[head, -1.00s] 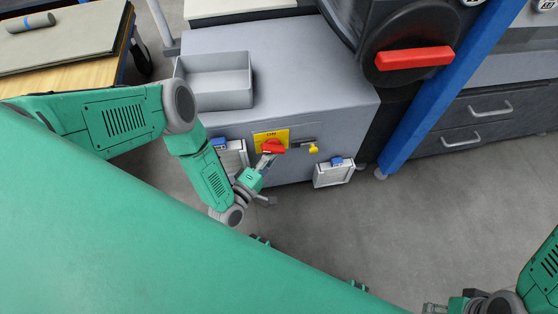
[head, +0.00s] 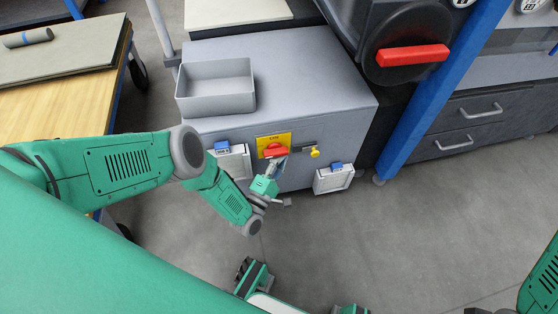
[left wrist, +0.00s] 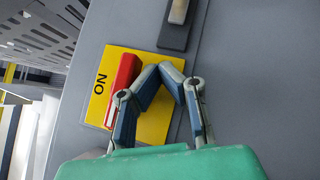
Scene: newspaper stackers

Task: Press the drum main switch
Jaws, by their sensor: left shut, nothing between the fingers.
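The drum main switch is a red handle (head: 277,149) on a yellow plate (head: 264,140) on the front of a grey cabinet. In the left wrist view the red handle (left wrist: 122,88) stands left of my fingers, and the yellow plate (left wrist: 152,125) shows the letters ON. My left gripper (head: 272,163) is shut and empty, its tips at the lower side of the handle. In the left wrist view the left gripper (left wrist: 160,72) lies over the plate; I cannot tell whether it touches the handle. My right arm shows at the lower right, its gripper out of view.
White boxes with blue clips (head: 333,179) hang on the cabinet front. A grey tray (head: 216,103) stands on top. A large red lever (head: 412,56) is at upper right. The floor (head: 400,235) in front is clear.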

